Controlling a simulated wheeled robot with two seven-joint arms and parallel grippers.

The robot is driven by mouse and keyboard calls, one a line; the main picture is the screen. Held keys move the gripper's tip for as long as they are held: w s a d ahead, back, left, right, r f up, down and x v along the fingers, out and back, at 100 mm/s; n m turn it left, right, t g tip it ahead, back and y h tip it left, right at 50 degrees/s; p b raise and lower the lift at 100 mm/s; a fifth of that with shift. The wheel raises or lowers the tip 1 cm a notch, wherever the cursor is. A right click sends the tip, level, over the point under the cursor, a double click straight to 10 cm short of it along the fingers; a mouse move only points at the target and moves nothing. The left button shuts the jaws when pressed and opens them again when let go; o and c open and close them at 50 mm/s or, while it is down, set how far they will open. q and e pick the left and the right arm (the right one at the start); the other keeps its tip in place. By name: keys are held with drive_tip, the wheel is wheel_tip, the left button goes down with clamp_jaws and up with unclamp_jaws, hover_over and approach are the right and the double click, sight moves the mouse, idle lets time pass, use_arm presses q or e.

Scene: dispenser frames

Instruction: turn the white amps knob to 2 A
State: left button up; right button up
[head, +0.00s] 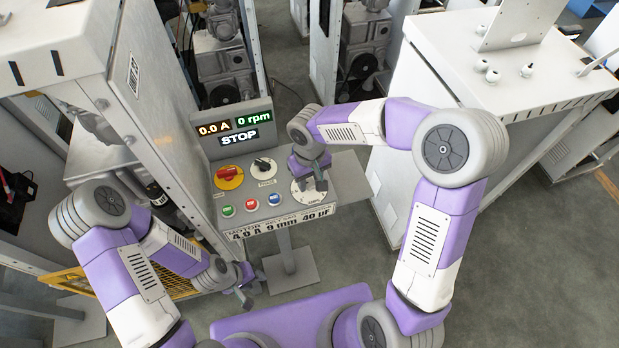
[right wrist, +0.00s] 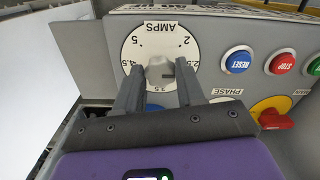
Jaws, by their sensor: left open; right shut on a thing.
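The white amps knob (right wrist: 160,70) sits at the middle of a round white dial (right wrist: 133,42), which appears upside down in the right wrist view. The scale shows 2 and 2.5 on the right, 3.5 at the bottom, 4.5 and 5 on the left. My right gripper (head: 311,183) is shut on the knob, one finger on each side. I cannot tell surely which number the knob points to. In the head view the gripper mostly hides the knob, above the dial (head: 298,195). My left gripper (head: 246,287) is open and empty, low and left of the panel.
The control panel's screen (head: 234,131) reads 0.0 A, 0 rpm and STOP. Left of the dial are a black phase knob (head: 263,165), a red knob on yellow (head: 229,175) and green, red and blue buttons (head: 251,205). Grey cabinets stand on both sides.

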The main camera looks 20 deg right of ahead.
sight(310, 182)
drive_tip(key=shift+n, duration=0.3)
drive_tip(key=n+p, duration=0.1)
drive_tip(key=n, duration=0.3)
drive_tip(key=shift+r, duration=0.1)
drive_tip(key=shift+w+n+p, duration=0.1)
drive_tip(key=shift+n+p, duration=0.5)
drive_tip(key=shift+n, duration=1.6)
drive_tip(key=o, duration=1)
wheel_tip(310, 182, up, 8)
drive_tip(key=shift+f+p, duration=0.25)
drive_tip(key=shift+p, duration=0.1)
